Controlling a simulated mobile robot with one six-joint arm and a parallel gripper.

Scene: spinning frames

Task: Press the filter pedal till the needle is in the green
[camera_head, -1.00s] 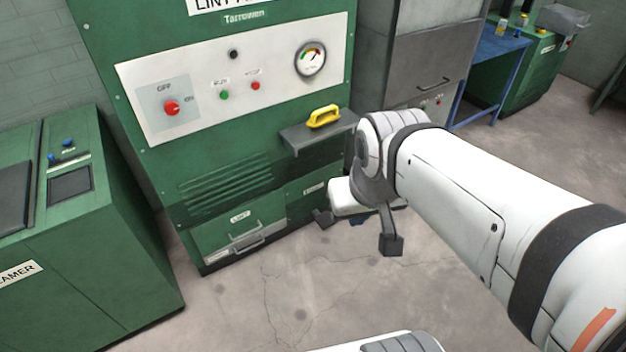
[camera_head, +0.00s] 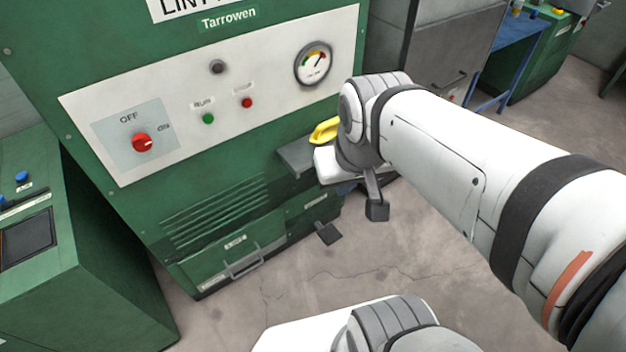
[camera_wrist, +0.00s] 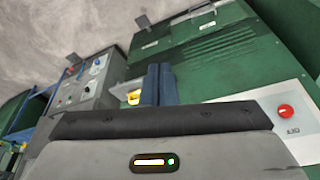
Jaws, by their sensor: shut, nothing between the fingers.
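The green Tarrowen machine (camera_head: 235,150) carries a round gauge (camera_head: 314,64). Its needle leans up and right; the colour under the tip is too small to tell surely. A dark pedal (camera_head: 328,233) sticks out low at the machine's front; it also shows in the wrist view (camera_wrist: 143,21). My gripper (camera_wrist: 159,69) has its blue fingers together with nothing between them. In the head view my wrist hides most of the gripper, which is above and right of the pedal, apart from it.
A yellow handle (camera_head: 325,130) is on a grey shelf (camera_head: 297,158) close by my wrist. A red OFF/ON knob (camera_head: 142,143) is on the panel. A grey machine (camera_head: 440,50) and blue table (camera_head: 508,55) stand right, another green cabinet (camera_head: 90,275) left. Floor in front is clear.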

